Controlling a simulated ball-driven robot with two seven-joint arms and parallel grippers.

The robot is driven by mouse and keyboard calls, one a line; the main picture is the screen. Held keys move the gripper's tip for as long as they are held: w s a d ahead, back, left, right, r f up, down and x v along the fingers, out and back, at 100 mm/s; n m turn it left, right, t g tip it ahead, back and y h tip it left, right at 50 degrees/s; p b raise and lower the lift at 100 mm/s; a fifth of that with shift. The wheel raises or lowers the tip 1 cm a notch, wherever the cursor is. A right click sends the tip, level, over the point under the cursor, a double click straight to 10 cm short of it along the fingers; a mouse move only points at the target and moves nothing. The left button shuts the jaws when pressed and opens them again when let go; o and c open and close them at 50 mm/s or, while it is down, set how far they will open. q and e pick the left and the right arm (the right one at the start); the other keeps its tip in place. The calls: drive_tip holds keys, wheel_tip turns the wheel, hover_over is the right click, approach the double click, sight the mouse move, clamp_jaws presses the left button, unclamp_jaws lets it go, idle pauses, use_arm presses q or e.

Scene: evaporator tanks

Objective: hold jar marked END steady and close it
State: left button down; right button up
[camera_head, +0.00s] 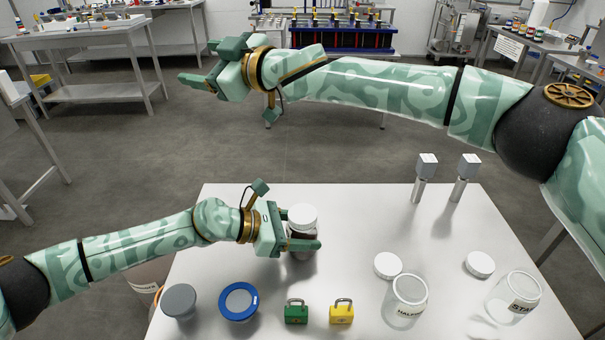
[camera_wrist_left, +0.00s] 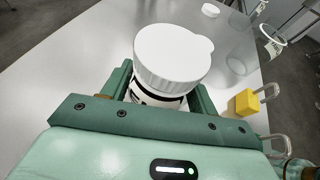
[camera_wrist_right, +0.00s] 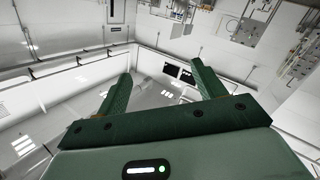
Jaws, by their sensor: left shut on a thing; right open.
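My left gripper (camera_head: 296,234) is shut around the jar's body, below the lid. In the left wrist view the lid (camera_wrist_left: 170,55) covers the jar's mouth; I cannot tell whether it is screwed tight. The jar's label (camera_wrist_left: 155,97) is mostly hidden, so I cannot read END on it. My right gripper (camera_head: 197,82) is open and empty, raised well away from the jar; its two spread fingers show in the right wrist view (camera_wrist_right: 160,95).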

drive_tip(key=s+a+f+n+g+y, duration=0.15)
drive_tip(key=s+n+g, duration=0.45)
drive_tip(key=n, duration=0.6)
drive_tip(key=n+g+h, duration=0.3)
drive_tip(key=n+h, duration=1.3)
drive_tip(key=n, duration=0.9)
hover_over(303, 213)
drive_tip(key=a, duration=0.1)
wheel_tip(303, 213, down, 15)
drive_tip(key=shift+s+f, duration=0.1)
drive_tip(key=shift+s, duration=0.05)
drive_tip(key=shift+d+f+h, duration=0.1)
drive_tip(key=shift+d+h, duration=0.15)
drive_tip(key=shift+d, duration=0.25)
drive_tip(key=shift+f, duration=4)
